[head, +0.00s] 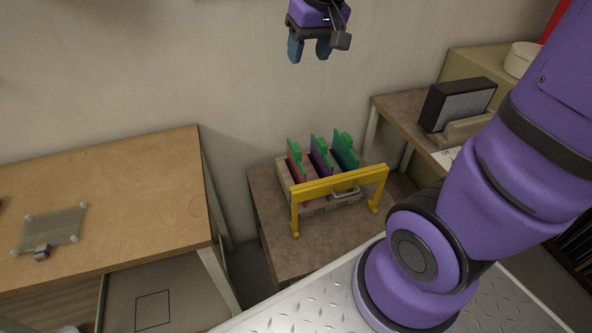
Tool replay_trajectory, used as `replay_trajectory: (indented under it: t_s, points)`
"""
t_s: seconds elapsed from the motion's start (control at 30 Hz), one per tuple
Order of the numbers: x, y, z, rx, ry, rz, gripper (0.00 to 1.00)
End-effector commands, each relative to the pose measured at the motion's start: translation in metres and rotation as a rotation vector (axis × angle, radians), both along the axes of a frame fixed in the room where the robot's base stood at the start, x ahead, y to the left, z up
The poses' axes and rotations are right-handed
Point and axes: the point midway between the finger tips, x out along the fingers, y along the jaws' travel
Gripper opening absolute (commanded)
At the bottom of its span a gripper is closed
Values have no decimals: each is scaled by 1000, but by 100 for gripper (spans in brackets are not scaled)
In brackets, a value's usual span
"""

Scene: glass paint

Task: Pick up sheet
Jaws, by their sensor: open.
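Three upright coloured sheets stand in a slotted rack (284,176) on a small brown table: a red one (298,165), a purple one (320,156) and a teal one (345,150). Each has a green piece along its top. A flat, see-through greenish sheet (50,230) lies on the wooden table at the left, with pale round pieces at its corners and a small metal clamp (41,252) at its front edge. My gripper (310,51) is open and empty, its blue fingers pointing down. In the picture it is above the rack, apart from every sheet.
A yellow frame (338,182) stands across the front of the rack. The wooden table (140,200) is mostly bare. A dark box-shaped panel (458,103) stands on the back right table. A wall is behind the tables.

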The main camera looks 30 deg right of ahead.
Motion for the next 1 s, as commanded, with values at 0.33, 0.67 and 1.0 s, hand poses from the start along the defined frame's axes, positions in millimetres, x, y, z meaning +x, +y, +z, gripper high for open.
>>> replay_trajectory:
  t_s: [0.33, 0.67, 1.0]
  points:
    - [85, -21, -88, 9, 111, -51, 53]
    - [141, -46, -199, -11, 209, -98, 53]
    - [162, -66, -290, -40, 274, -125, 53]
